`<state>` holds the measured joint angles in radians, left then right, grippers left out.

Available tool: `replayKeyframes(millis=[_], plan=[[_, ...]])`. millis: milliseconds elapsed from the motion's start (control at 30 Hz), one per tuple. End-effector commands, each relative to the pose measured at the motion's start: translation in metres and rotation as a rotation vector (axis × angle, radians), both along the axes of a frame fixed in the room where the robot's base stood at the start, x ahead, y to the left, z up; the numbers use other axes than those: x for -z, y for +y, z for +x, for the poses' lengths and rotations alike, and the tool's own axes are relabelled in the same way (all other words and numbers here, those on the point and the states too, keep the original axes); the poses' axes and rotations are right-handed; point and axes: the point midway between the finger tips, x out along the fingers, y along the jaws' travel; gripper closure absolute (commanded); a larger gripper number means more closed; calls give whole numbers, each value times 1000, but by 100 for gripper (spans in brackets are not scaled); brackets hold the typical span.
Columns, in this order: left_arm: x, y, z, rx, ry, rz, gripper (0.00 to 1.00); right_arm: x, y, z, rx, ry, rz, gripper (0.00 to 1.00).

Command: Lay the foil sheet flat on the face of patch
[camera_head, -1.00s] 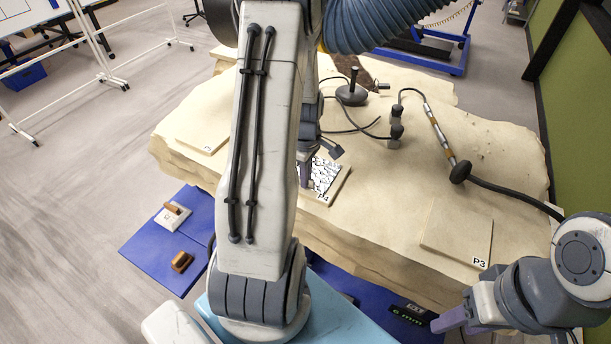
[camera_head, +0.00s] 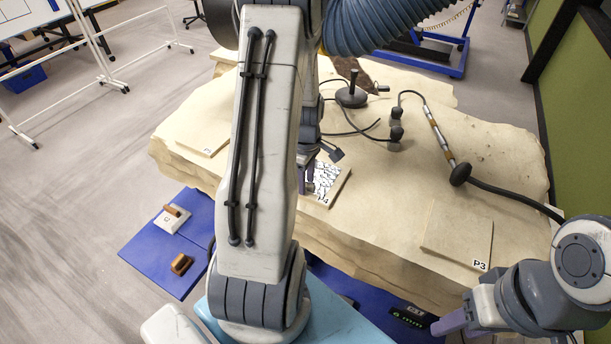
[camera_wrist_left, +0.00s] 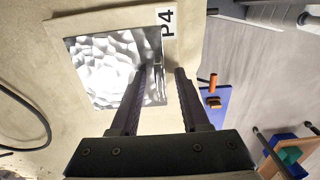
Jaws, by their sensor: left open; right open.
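The crinkled silver foil sheet (camera_head: 327,178) lies on the face of the patch labelled P4 (camera_head: 341,184), near the slab's front edge. In the left wrist view the foil (camera_wrist_left: 100,68) covers much of the pale P4 square (camera_wrist_left: 85,24), its edges roughly in line with the square. My left gripper (camera_head: 306,184) is open at the foil's edge. In the wrist view its fingers (camera_wrist_left: 161,70) are apart; one overlaps the foil's edge and the other is past it. I cannot tell whether they touch it. My right gripper (camera_head: 452,322) is open and empty at the lower right.
Patch P3 (camera_head: 458,232) lies bare at the slab's right. A cabled pen-like tool (camera_head: 440,138) and a dark stand (camera_head: 352,96) are on the slab (camera_head: 400,185). A blue mat (camera_head: 150,250) with small brown-handled tools is at the lower left. My left arm hides the middle.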

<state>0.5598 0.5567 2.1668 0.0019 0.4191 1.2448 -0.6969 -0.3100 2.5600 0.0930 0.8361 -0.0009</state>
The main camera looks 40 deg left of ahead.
Motion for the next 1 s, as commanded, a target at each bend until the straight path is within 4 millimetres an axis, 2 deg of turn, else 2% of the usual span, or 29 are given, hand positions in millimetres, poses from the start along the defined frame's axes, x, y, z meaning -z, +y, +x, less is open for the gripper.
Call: replayKeyframes(millis=[167, 400, 600, 733, 1000], plan=[[-18, 1, 2, 0, -6, 4, 54, 6, 0, 0, 1, 0, 0, 50], [-66, 1, 1, 0, -7, 5, 54, 16, 0, 0, 2, 0, 0, 50], [-95, 1, 1, 0, -4, 2, 54, 20, 0, 0, 3, 0, 0, 50], [-103, 0, 0, 0, -2, 1, 54, 20, 0, 0, 4, 0, 0, 50], [-104, 0, 0, 0, 0, 0, 54, 20, 0, 0, 4, 0, 0, 50]])
